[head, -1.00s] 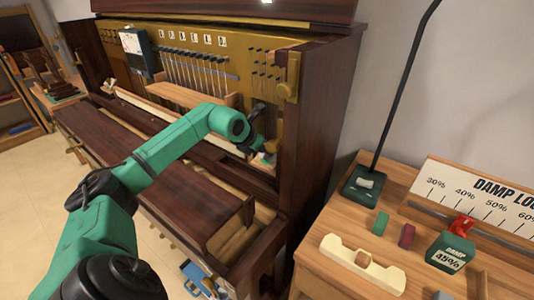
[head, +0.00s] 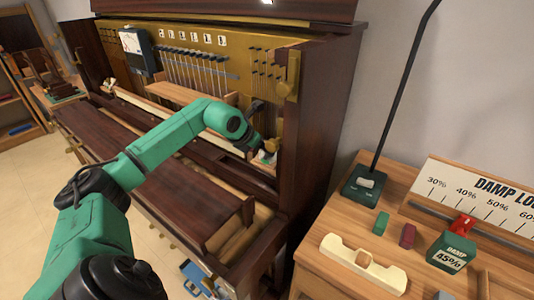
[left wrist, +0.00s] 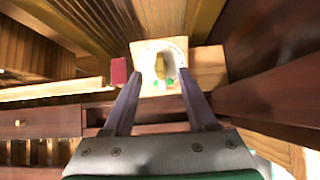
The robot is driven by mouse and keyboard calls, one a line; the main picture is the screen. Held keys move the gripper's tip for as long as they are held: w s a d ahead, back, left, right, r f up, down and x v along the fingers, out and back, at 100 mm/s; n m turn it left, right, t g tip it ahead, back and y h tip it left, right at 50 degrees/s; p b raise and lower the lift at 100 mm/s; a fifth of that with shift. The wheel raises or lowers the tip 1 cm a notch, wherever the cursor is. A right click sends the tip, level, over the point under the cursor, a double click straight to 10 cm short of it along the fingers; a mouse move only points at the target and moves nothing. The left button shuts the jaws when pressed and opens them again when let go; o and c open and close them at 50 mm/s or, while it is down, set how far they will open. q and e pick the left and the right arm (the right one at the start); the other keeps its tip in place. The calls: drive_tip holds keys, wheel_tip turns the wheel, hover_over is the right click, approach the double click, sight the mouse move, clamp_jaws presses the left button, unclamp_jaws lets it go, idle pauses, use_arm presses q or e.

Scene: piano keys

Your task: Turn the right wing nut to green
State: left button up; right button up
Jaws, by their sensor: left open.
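In the left wrist view, a brass-coloured wing nut (left wrist: 160,66) sits on a pale round dial (left wrist: 150,52) mounted on a wooden block (left wrist: 208,66). Green marks show on the dial's near edge. The wing of the nut points roughly along the view, towards and away from my gripper. My left gripper (left wrist: 161,77) is open, with one finger on each side of the dial; I cannot tell whether they touch anything. In the head view my left gripper (head: 260,150) is inside the right end of the piano, and the nut is too small to make out there.
The piano's dark right side panel (head: 318,130) stands close to the gripper. A red block (left wrist: 119,71) is left of the dial.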

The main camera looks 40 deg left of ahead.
use_arm(q)
drive_tip(key=shift+s+d+r, duration=0.1)
drive_tip(key=shift+s+r, duration=0.35)
drive_tip(key=shift+s+r+b, duration=0.15)
drive_tip(key=shift+s+b, duration=0.05)
drive_tip(key=shift+b, duration=0.35)
drive_tip(key=b+v, duration=0.7)
drive_tip(key=shift+s+r, duration=0.2)
drive_tip(key=shift+r, duration=0.15)
